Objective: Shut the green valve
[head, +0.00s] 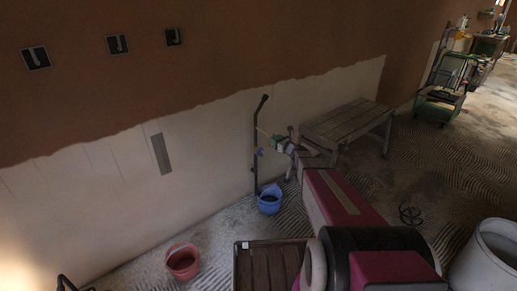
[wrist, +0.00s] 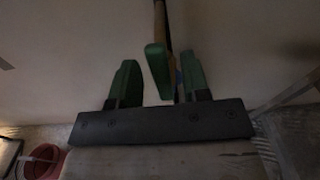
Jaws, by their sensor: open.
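In the wrist view, the green valve (wrist: 157,62) shows as a green lever-like piece below a brownish pipe (wrist: 160,22). My gripper (wrist: 161,66) is open, with one green finger on each side of the lever. The lever is nearer the right finger; I cannot tell whether they touch. A small blue part shows behind it. In the head view, my gripper (head: 277,143) is at the dark upright pipe (head: 257,124) by the wall. The valve cannot be told apart from my green fingers there.
A blue bucket (head: 269,203) stands at the pipe's foot. A red bucket (head: 182,262) is on the floor at left. A wooden bench (head: 345,122) stands right of my gripper, against the wall. A dark slatted crate (head: 268,268) is beside my base. A pale barrel (head: 488,258) is at right.

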